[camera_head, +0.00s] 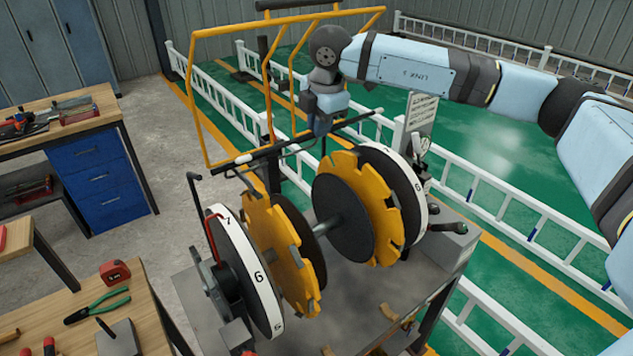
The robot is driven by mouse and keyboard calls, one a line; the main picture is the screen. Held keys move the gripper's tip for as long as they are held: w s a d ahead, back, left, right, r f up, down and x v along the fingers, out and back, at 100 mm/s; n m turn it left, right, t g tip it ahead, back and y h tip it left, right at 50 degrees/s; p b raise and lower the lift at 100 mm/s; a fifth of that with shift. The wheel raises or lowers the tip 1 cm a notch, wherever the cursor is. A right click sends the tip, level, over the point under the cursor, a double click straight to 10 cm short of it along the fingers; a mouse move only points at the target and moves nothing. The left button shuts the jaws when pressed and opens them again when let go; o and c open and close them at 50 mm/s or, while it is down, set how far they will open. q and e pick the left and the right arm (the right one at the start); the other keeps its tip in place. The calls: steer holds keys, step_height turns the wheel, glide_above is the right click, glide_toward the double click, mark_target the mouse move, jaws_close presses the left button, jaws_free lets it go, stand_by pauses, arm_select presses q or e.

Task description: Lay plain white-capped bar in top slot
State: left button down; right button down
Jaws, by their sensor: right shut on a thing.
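My right gripper (322,136) comes in from the upper right and points down above the slotted discs. It is shut on a dark, thin bar (357,122) that runs crosswise, its left end lower in the picture. Below stand two orange slotted discs, the left one (268,245) and the right one (356,205), on a shared axle (322,228). The bar appears above and behind their top slots, apart from them; the exact gap is unclear. My left gripper is not in view.
White numbered wheels (251,285) flank the discs on a grey metal stand (365,300). A yellow tube frame (200,100) rises behind. A workbench with green pliers (98,307) and a red tape measure (115,272) stands at lower left. White railings (480,190) edge the green floor.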

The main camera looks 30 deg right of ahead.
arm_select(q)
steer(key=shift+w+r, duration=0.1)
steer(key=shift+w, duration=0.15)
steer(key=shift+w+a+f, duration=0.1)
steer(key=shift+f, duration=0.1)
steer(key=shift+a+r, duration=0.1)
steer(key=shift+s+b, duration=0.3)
arm_select(e)
step_height(320, 180, down, 16)
steer(key=shift+w, duration=0.15)
steer(key=c, duration=1.2)
jaws_free()
steer(key=shift+r, duration=0.1)
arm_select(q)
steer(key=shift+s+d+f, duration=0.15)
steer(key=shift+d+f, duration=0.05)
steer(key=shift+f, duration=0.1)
arm_select(e)
steer(key=shift+o, duration=0.2)
